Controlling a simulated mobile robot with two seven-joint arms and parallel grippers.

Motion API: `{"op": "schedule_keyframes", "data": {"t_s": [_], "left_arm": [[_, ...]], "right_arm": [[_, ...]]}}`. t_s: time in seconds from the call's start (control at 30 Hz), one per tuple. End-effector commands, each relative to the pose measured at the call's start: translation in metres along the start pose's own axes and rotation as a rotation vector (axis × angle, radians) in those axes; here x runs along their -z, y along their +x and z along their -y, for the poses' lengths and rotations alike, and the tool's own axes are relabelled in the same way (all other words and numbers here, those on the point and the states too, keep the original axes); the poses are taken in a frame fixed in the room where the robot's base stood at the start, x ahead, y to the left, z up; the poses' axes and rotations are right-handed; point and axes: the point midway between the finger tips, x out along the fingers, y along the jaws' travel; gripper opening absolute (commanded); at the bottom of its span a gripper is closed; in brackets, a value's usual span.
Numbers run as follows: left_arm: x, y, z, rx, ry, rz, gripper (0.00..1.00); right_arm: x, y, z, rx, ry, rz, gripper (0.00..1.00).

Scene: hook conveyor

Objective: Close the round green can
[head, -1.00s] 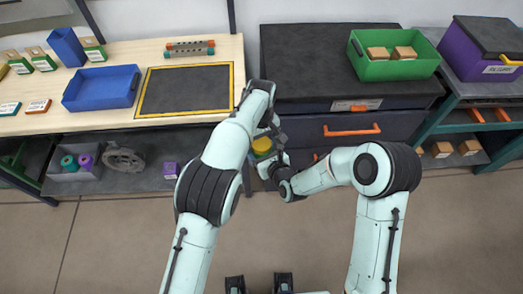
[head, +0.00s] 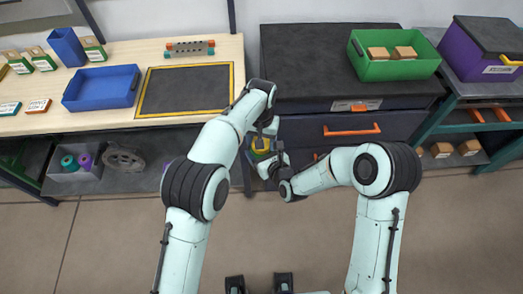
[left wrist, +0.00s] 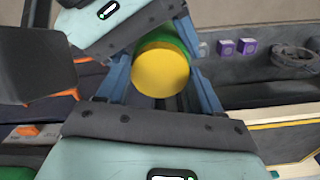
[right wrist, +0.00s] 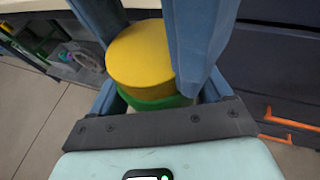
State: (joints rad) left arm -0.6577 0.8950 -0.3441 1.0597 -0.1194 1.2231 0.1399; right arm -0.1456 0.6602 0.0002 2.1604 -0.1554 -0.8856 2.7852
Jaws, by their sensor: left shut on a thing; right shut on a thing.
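The round green can (right wrist: 155,102) is upright with the yellow lid (right wrist: 140,52) over its top. In the right wrist view the lid appears to rest on the can, but I cannot tell if it is fully seated. My left gripper (left wrist: 160,65) is shut on the lid, a finger on each side. My right gripper (right wrist: 160,95) is shut on the can below the lid. In the left wrist view the lid (left wrist: 160,70) hides most of the can. In the head view the lid (head: 260,144) shows small between both grippers.
The wooden workbench (head: 120,50) with a blue tray (head: 101,88) stands left. The dark drawer cabinet (head: 330,65) carries a green bin (head: 393,52). A lower shelf (head: 120,182) holds a grey bin and a wheel. The floor in front is clear.

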Motion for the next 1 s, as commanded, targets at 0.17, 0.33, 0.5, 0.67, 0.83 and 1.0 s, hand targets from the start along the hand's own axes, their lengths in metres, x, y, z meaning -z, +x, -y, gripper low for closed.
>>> {"op": "schedule_keyframes", "data": {"t_s": [0.17,0.33,0.5,0.67,0.83,1.0], "left_arm": [[0.0,0.0,0.0,0.001,-0.003,0.001,0.91],[0.0,0.0,-0.001,0.0,-0.003,0.001,0.91],[0.0,-0.007,-0.001,-0.002,-0.003,0.0,0.91],[0.0,-0.03,-0.002,-0.003,-0.003,-0.003,0.91],[0.0,-0.044,-0.001,-0.001,-0.004,0.0,0.91],[0.0,-0.045,-0.001,-0.001,-0.004,0.001,0.91]], "right_arm": [[-0.002,0.0,0.001,0.002,0.0,0.005,0.0],[-0.002,0.0,0.001,0.002,0.0,0.005,0.0],[-0.002,0.0,0.001,0.001,0.0,0.005,0.0],[-0.001,0.0,0.001,0.002,0.0,0.004,0.0],[-0.002,0.0,0.001,0.001,0.0,0.004,0.0],[-0.002,0.0,0.001,0.001,0.0,0.004,0.0]]}}
